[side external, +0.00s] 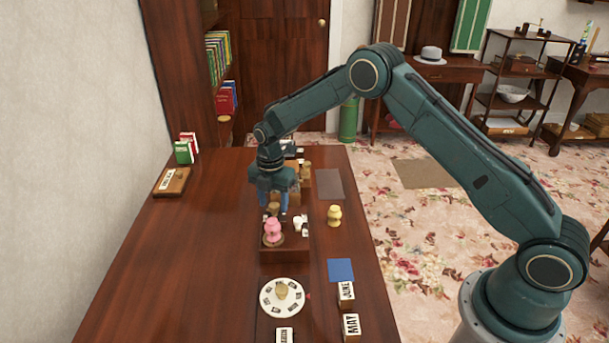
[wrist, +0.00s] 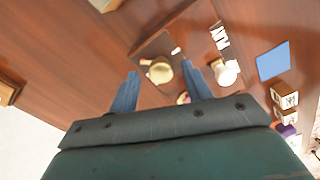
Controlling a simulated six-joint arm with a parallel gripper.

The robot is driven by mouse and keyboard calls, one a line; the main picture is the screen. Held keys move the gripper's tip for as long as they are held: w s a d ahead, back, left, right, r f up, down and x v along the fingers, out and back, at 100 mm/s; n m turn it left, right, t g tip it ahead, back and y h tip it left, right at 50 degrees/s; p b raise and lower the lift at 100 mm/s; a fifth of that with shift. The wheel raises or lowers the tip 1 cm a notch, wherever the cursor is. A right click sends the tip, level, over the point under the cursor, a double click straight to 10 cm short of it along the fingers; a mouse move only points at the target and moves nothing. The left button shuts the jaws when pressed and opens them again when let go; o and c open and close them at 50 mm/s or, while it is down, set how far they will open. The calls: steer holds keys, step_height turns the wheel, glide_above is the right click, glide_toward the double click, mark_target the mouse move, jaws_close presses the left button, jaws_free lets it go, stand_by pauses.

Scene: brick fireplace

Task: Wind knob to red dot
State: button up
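A round white dial (side external: 268,309) with small dark-marked tiles around its face lies on the desk in the side view. A tan knob (side external: 282,291) stands at its middle. A tiny red spot (side external: 308,295) shows at the dial's right edge. My gripper (side external: 274,208) points down over the wooden box, well behind the dial. In the wrist view my gripper (wrist: 160,72) has its two blue fingers spread apart. A round tan-topped piece (wrist: 160,70) shows between them, below, and I see no contact. I cannot make out the dial in the wrist view.
The wooden box (side external: 285,255) holds a pink piece (side external: 273,232) and small white pieces. A yellow piece (side external: 335,215), a blue square (side external: 341,270) and the JUNE (side external: 346,292) and MAY (side external: 351,325) blocks lie to the right. The desk's left side is mostly clear.

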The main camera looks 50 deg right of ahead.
mark_target(274, 205)
stand_by(0.3)
step_height(274, 205, up, 14)
stand_by(0.8)
steer(key=shift+f, duration=0.1)
